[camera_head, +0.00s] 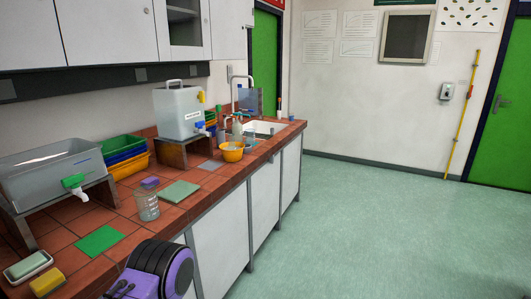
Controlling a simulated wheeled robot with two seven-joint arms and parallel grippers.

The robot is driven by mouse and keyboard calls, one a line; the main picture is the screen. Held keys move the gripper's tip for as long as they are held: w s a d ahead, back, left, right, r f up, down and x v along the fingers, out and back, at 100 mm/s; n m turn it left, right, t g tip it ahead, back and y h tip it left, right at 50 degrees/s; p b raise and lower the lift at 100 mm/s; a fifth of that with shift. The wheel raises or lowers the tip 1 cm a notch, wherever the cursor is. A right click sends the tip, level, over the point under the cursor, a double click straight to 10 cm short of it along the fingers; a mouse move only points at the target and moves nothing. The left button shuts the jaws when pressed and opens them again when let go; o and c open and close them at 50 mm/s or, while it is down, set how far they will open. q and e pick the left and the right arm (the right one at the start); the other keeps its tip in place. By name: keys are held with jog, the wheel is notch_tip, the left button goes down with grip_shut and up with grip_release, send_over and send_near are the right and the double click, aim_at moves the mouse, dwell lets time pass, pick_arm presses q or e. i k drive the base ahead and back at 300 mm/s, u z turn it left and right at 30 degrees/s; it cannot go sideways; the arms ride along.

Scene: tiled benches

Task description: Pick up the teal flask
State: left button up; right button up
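I cannot make out a teal flask for certain. A small cluster of bottles (237,127) stands by the sink, too small to tell apart. A clear glass beaker (147,206) stands upright on the red tiled bench (70,224), near its front edge.
A green mat (100,240), a teal-green pad (179,195), a purple sponge (150,183) and an orange bowl (232,151) lie on the bench. A grey tank (45,178) and white water container (180,112) stand on raised stands. The floor (380,230) to the right is clear.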

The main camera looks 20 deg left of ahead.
aim_at(231, 145)
jog(key=z, duration=0.3)
jog(key=i, duration=1.35)
jog(key=u, duration=0.95)
